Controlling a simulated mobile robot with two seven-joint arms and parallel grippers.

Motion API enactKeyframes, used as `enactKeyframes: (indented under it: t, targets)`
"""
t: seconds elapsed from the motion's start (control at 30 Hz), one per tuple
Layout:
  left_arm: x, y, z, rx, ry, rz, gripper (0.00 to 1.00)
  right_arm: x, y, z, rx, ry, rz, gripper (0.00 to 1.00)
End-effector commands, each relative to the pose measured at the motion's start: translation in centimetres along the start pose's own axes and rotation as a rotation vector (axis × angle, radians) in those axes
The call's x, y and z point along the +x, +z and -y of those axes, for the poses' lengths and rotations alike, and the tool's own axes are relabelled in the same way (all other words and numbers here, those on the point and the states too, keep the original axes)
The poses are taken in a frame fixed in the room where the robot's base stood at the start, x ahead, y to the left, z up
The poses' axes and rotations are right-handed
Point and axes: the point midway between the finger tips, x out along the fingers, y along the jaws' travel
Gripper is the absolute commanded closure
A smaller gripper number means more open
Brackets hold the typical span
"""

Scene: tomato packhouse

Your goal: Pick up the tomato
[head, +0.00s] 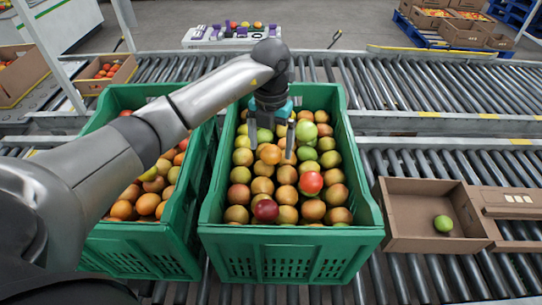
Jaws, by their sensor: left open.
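Many tomatoes, green, orange and red, fill a green crate (291,238) in the middle of the head view. My left gripper (271,147) points down over this crate with its two fingers apart and nothing held. An orange tomato (270,154) shows between and just below the fingertips; I cannot tell whether the fingers touch any fruit. A bright red tomato (311,183) lies to the right of the fingers, and a dark red tomato (266,210) lies nearer the front wall. My right gripper is out of view.
A second green crate (130,236) with tomatoes stands at left, partly behind my arm. A cardboard box (410,244) at right holds one green tomato (443,223). Roller conveyors (440,90) run behind and beneath. The crate's high walls surround the gripper's area.

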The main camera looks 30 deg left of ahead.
Motion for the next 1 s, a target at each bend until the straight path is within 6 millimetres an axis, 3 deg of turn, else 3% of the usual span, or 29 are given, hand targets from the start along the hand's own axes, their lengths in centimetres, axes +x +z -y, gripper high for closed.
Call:
enactKeyframes:
  t: [0.2, 0.57, 1.0]
  targets:
    - [2.1, -0.1, 0.1, 0.0, 0.0, -0.001, 0.05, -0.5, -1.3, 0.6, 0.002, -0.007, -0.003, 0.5]
    - [2.5, 0.0, 0.0, 0.0, 0.0, 0.0, 0.05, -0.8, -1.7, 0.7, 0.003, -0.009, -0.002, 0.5]
    - [2.5, 0.0, 0.0, 0.0, 0.0, 0.0, 0.53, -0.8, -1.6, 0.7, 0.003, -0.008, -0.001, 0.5]
